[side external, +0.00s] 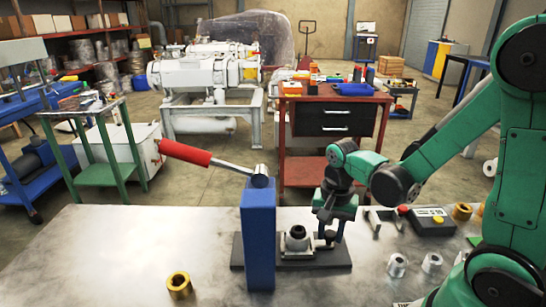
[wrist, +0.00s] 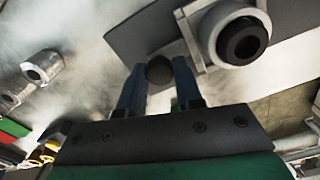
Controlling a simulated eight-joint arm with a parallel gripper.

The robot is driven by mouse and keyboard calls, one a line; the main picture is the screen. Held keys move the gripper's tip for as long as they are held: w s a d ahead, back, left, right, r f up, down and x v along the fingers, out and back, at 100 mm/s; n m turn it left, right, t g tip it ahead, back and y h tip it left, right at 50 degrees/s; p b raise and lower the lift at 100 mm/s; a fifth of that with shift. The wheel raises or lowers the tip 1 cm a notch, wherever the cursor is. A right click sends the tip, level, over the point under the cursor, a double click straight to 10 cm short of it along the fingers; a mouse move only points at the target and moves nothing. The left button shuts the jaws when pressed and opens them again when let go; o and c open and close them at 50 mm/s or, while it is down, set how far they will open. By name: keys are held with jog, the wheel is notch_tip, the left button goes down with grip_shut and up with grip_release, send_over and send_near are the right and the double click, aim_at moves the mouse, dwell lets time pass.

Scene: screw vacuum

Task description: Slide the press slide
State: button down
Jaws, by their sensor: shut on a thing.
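The press slide (side external: 297,240) is a grey block carrying a round piece with a dark centre, on the dark press base (side external: 335,262) right of the blue press column (side external: 258,235). The slide also shows at upper right in the wrist view (wrist: 212,50). My gripper (side external: 329,236) is low at the slide's right end. In the wrist view its two fingers (wrist: 158,72) are closed around a small dark ball knob (wrist: 160,68) beside the slide block. The red-handled press lever (side external: 185,153) slopes up to the left. Part of the slide's right end is hidden by my gripper.
A brass ring (side external: 179,285) lies at the table's front left. Silver cylinders (side external: 397,265), a grey bracket (side external: 384,220) and a control box (side external: 431,221) with a red button stand to the right. The metal table (side external: 120,255) is mostly clear left of the press.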

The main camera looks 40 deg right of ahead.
aim_at(311, 241)
jog(key=shift+w+a, duration=1.3)
jog(key=c, duration=0.6)
grip_release()
jog(key=shift+r, duration=2.8)
